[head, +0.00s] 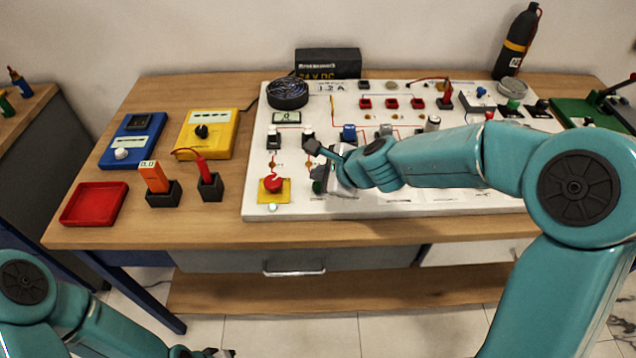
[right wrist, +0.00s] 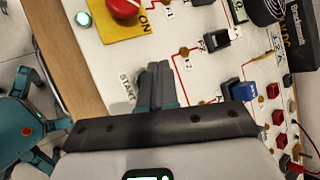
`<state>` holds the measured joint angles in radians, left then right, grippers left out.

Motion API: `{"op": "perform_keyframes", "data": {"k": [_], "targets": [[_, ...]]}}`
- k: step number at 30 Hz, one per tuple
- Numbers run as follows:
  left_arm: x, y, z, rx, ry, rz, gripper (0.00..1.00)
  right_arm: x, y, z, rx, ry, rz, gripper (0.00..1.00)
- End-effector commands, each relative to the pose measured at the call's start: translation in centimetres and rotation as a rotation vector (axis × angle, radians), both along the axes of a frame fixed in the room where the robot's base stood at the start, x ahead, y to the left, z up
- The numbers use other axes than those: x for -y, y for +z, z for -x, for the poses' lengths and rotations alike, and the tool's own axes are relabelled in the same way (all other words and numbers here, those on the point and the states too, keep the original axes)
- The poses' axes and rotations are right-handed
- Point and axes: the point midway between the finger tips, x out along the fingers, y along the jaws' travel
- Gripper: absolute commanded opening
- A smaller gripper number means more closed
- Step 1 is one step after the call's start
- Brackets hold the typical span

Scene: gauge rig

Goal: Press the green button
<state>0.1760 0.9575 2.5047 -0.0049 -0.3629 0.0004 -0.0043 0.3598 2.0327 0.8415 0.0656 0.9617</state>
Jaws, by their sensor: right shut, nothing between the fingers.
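The green button (head: 317,187) shows in the head view as a small dark green patch at the front of the white panel (head: 400,208), partly covered by my right gripper (head: 327,176). In the right wrist view my right gripper (right wrist: 155,68) has its fingers together with nothing between them. They point down at the panel beside the printed START label (right wrist: 125,87). The button is not visible there; the fingers seem to hide it. I cannot tell whether they touch it. My left gripper (head: 216,352) is only partly in view at the bottom edge, low in front of the table.
A red mushroom button (head: 272,183) on a yellow plate sits just left of my right gripper, with a lit green lamp (head: 273,207) below. Switches (head: 308,132) stand behind. A red tray (head: 94,204), blue meter (head: 132,140) and yellow meter (head: 207,133) occupy the table's left.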

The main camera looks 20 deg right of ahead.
Motion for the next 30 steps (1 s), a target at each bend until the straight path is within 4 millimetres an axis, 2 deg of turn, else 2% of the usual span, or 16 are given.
{"op": "perform_keyframes", "data": {"k": [5, 30], "targets": [[0.0, -0.8, 0.0, 0.0, 0.0, 0.0, 0.0, 0.0, -0.8, 0.0, 0.0, 0.0, 0.0, 0.0], [0.0, -1.3, 0.0, 0.0, 0.0, 0.0, 0.0, 0.0, -1.4, 0.0, 0.0, 0.0, 0.0, 0.0]]}}
